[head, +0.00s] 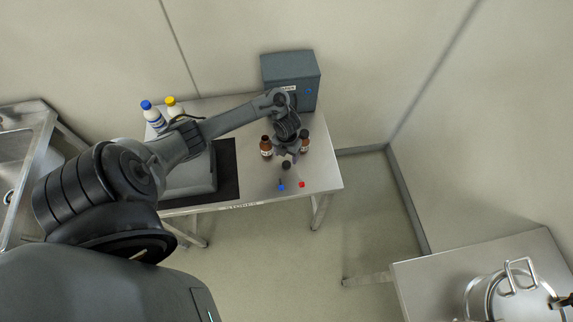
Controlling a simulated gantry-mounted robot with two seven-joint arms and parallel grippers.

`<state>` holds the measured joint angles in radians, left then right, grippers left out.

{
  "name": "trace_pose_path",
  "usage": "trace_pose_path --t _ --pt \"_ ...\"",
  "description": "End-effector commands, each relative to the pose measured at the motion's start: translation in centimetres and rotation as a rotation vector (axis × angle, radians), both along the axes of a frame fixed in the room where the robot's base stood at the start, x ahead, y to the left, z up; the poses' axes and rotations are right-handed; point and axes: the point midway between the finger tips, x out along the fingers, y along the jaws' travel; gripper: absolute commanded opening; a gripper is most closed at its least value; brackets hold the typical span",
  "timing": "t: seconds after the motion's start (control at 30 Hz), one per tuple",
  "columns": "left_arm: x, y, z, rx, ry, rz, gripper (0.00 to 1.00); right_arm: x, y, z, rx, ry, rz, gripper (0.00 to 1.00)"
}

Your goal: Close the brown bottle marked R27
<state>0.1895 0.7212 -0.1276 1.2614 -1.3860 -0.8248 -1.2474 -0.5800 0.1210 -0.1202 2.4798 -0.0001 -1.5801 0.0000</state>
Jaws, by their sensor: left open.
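Two small brown bottles with pale labels stand on the steel table, one on the left (266,148) and one on the right (304,142). The labels are too small to read, so I cannot tell which is R27. The left bottle's neck shows dark at the top. My left gripper (287,155) is open and points down between the two bottles. A small black round piece (286,165), perhaps a cap, shows just in front of it. A small blue piece (281,187) and a small red piece (302,184) lie near the table's front edge. My right gripper is not in view.
A grey box-shaped device (290,75) stands at the back of the table (320,172). A blue-capped bottle (152,114) and a yellow-capped bottle (174,107) stand back left. A grey unit (196,180) sits on a black mat (227,170). A steel pot (490,295) is lower right.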

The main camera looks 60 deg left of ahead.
Motion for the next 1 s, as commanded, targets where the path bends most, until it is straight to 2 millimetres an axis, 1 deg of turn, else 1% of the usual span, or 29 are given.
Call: trace_pose_path --t 0.17,0.43,0.53,0.67,0.97,1.0 --pt "-0.1 -0.1 -0.5 -0.002 0.001 -0.001 0.67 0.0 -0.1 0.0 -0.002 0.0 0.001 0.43" --pt "-0.2 -0.5 -3.9 -0.001 0.0 0.002 0.67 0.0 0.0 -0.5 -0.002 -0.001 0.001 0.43" --pt "-0.2 -0.4 -4.8 -0.001 -0.001 0.002 0.67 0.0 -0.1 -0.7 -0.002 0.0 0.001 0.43" --pt "-0.2 -0.3 -5.2 0.001 0.0 0.0 0.67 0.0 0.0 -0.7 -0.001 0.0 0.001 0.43" --pt "-0.2 -0.3 -5.2 0.001 0.0 0.0 0.67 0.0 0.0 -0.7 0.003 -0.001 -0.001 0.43" --pt "-0.2 -0.3 -5.2 0.001 0.0 0.0 0.65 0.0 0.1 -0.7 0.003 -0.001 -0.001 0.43"
